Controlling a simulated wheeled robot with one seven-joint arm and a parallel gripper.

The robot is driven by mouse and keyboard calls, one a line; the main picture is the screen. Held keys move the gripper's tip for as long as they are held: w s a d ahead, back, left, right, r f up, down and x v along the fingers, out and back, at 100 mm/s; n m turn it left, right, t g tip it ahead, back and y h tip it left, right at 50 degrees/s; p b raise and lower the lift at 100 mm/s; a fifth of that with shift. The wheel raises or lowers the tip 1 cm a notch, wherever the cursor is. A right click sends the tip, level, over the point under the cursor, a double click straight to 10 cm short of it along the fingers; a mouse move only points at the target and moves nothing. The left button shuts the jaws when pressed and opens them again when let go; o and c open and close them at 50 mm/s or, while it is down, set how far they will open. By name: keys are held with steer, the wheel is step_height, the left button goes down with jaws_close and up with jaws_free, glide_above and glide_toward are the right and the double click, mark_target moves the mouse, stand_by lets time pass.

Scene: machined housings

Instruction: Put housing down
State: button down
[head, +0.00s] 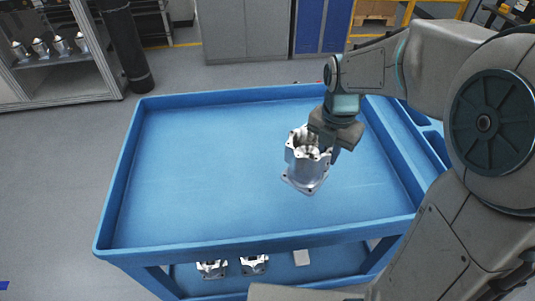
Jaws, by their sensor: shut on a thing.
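A silver machined housing (305,168) is in the head view, upright, over the right half of the blue cart's top tray (200,170). My gripper (327,140) is shut on the housing's upper right side. The housing's base flange is at the bottom, and its open top faces up. I cannot tell whether the base touches the tray or hangs just above it. The fingertips are partly hidden by the gripper body and the housing.
The top tray is otherwise empty, with wide free room to the left. A raised rim surrounds it. Two housings (254,264) and a small light block (301,257) are on the lower shelf. A cabinet at the far left holds several housings (41,47). A dark post (125,45) stands nearby.

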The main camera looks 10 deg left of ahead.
steer(key=a+f+p, duration=0.1)
steer(key=a+f, duration=0.9)
steer(key=a, duration=0.1)
steer(key=shift+w+f, duration=0.3)
steer(key=shift+w, duration=0.15)
steer(key=shift+a, duration=0.1)
steer(key=shift+f, duration=0.15)
steer(key=c, duration=1.3)
jaws_free()
steer(key=shift+c, duration=0.2)
